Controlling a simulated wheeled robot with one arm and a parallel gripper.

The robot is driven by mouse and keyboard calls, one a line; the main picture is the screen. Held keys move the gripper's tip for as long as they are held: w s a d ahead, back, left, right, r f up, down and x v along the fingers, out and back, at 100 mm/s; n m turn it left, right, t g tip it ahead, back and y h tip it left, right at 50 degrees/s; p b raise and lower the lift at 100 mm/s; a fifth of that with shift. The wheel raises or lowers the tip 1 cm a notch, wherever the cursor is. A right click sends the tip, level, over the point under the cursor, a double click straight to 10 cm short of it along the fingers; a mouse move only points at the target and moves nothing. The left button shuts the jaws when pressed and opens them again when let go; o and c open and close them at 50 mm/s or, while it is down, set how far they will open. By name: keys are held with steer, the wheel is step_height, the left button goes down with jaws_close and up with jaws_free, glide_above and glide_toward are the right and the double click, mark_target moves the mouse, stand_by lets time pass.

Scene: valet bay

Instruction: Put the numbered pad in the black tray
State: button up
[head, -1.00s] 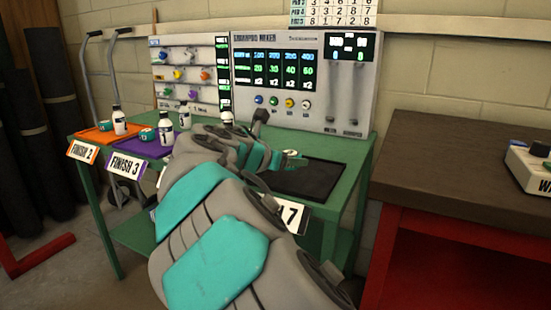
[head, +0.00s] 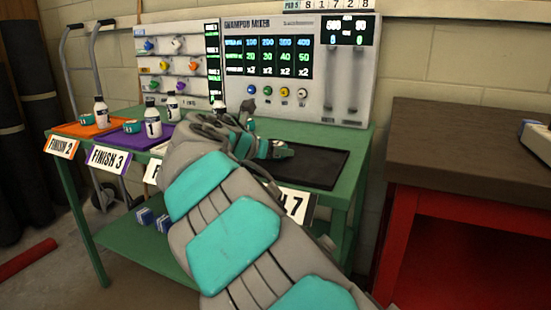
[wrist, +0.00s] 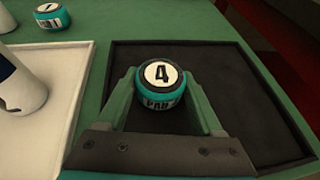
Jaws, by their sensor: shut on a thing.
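The black tray (wrist: 225,70) lies under and around the pad in the wrist view. I cannot tell whether the pad touches the tray floor. In the head view the black tray (head: 322,168) is at the right end of the green table, and my gripper (head: 278,150) is over its left part. My arm hides some of the table there.
A white tray (wrist: 75,95) with a white bottle (wrist: 20,92) is left of the black tray; another teal pad (wrist: 48,18) is behind it. Orange (head: 75,130) and purple (head: 140,138) trays hold bottles and pads. The mixer panel (head: 290,115) stands behind. A brown-topped red bench (head: 460,150) is right.

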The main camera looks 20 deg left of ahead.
steer(key=o, duration=1.3)
steer(key=shift+r, duration=0.1)
steer(key=v, duration=1.2)
